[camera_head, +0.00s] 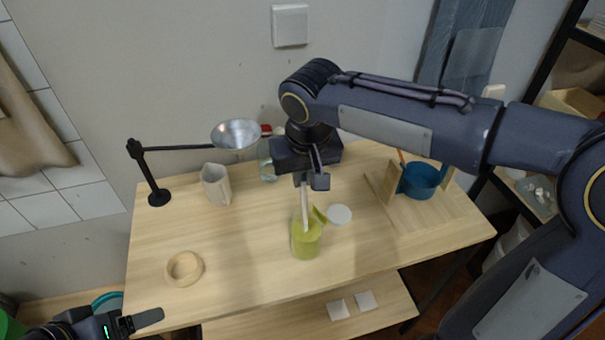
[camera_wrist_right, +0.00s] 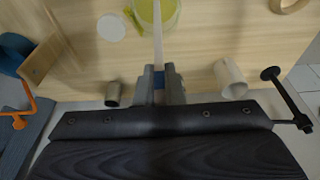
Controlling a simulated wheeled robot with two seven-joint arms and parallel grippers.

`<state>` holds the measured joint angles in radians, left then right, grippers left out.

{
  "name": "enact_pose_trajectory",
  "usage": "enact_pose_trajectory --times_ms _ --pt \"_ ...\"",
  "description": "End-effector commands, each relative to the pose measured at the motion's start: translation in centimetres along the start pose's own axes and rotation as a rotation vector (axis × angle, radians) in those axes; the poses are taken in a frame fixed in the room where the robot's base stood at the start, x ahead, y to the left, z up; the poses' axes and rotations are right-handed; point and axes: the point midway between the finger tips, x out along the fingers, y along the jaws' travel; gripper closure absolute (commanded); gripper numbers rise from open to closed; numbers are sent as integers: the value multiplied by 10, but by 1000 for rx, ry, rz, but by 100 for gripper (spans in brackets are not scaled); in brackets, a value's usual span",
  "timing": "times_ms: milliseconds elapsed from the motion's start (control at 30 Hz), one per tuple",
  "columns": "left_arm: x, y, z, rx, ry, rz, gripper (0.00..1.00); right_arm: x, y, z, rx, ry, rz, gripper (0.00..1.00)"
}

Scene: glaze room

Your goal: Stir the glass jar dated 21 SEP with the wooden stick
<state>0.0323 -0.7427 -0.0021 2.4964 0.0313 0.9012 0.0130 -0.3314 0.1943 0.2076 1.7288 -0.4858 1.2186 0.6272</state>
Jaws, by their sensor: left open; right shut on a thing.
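My right gripper (camera_head: 311,182) is shut on the pale wooden stick (camera_head: 304,206), which points down. In the right wrist view the stick (camera_wrist_right: 157,42) runs from between the fingers (camera_wrist_right: 161,84) to the jar. The stick's lower end is inside a glass jar (camera_head: 306,243) of yellow-green glaze near the table's middle; its tip is hidden. This jar also shows at the top of the wrist view (camera_wrist_right: 143,14). No date is readable on it. A second glass jar (camera_head: 267,163) stands behind, partly hidden by my right arm. My left gripper (camera_head: 138,322) is open and empty at the front left.
A white disc (camera_head: 339,215) lies right of the glaze jar. A pale cup (camera_head: 216,186) and a lamp (camera_head: 158,194) stand back left, a wooden ring (camera_head: 184,268) lies front left, and a blue bowl (camera_head: 422,181) sits in a wooden stand at right. The table's front middle is clear.

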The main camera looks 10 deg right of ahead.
Motion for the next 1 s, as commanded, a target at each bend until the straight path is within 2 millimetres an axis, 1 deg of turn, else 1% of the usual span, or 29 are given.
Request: enact_pose_trajectory --times_ms 33,100,1000 --pt "-5 2 -3 0 0 0 25 -7 0 -2 0 0 0 100" --pt "-10 5 -5 0 0 0 25 -12 0 -4 0 0 0 100" --pt "-63 29 -32 0 0 0 25 -79 0 -32 0 0 0 100"
